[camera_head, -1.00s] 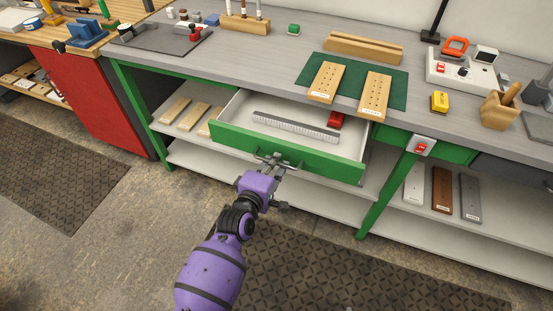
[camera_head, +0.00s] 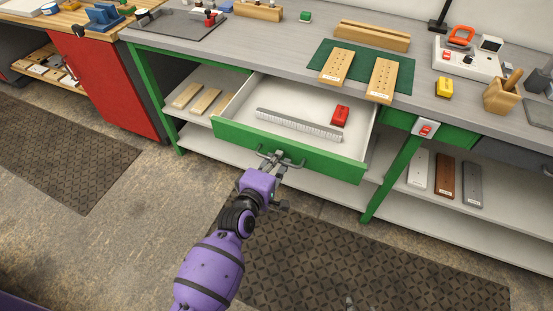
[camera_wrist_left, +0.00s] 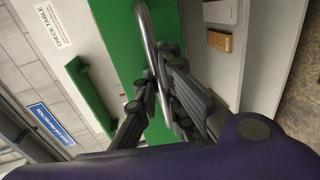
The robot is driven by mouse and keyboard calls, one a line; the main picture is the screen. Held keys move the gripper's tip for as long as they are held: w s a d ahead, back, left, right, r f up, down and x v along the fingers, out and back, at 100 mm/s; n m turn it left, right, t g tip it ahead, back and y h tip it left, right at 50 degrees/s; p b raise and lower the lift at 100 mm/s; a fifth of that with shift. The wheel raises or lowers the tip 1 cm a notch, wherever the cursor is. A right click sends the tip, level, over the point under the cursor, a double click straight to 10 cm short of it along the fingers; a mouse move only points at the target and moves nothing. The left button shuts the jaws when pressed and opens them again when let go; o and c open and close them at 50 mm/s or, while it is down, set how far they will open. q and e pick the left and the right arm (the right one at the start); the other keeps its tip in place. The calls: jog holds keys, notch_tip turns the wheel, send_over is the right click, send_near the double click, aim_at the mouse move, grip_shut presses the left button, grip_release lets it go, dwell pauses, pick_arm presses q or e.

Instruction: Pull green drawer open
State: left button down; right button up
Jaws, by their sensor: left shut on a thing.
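The green drawer (camera_head: 326,160) stands pulled out from under the grey workbench, with its white inside showing. A grey ruler-like strip (camera_head: 298,125) and a red block (camera_head: 341,116) lie in it. My left gripper (camera_head: 273,158) is at the metal handle on the drawer's green front, its fingers closed around the bar. In the left wrist view the handle bar (camera_wrist_left: 150,45) runs between the dark fingers (camera_wrist_left: 160,95), against the green front (camera_wrist_left: 118,40). My right gripper is not in view.
On the bench above are a green mat (camera_head: 322,56) with two drilled wooden boards (camera_head: 336,67), a yellow block (camera_head: 444,88) and a white control box (camera_head: 468,60). A green table leg (camera_head: 392,178) with a red switch stands right of the drawer. Floor in front is clear.

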pick_arm(q)
jog(key=c, duration=2.1)
grip_release()
jog(key=v, duration=1.2)
